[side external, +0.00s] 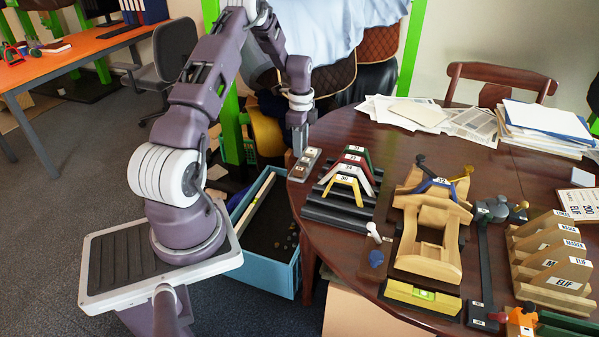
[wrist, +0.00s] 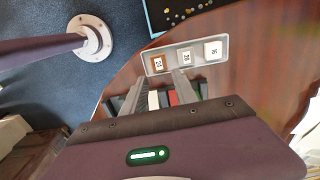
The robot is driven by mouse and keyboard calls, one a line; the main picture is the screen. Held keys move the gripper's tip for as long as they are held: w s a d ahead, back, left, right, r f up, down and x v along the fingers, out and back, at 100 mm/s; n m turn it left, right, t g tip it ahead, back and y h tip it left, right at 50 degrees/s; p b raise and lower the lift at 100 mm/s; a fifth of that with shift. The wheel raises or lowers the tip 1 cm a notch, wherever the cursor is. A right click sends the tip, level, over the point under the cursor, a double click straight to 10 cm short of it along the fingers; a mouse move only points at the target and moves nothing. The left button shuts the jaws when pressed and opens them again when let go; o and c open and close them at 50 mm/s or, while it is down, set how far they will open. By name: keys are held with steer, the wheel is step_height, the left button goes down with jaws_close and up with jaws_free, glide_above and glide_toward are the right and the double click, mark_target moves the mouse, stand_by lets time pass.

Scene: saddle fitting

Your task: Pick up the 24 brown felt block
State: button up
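The brown felt block labelled 24 (wrist: 158,64) sits in the left compartment of a small grey tray (wrist: 171,66) in the wrist view. Two paler labelled blocks, a grey one (wrist: 185,57) and a white one (wrist: 213,50), sit to its right. In the side view the tray (side external: 305,163) lies near the table's left edge, its blocks small. My gripper (wrist: 161,80) is open and empty, its two fingers apart and pointing toward the tray near the brown block. In the side view my gripper (side external: 299,150) is above or just behind the tray; the exact gap is unclear.
A dark ribbed stand (side external: 335,212) with coloured numbered arches is right of the tray. A wooden saddle form (side external: 428,243) stands further right. A blue bin (side external: 268,265) is on the floor beside the table edge. Papers (side external: 425,112) lie at the back.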

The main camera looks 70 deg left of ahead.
mark_target(298, 168)
steer(key=f, duration=0.8)
steer(key=shift+s+a, duration=0.25)
steer(key=shift+s, duration=0.1)
jaws_close()
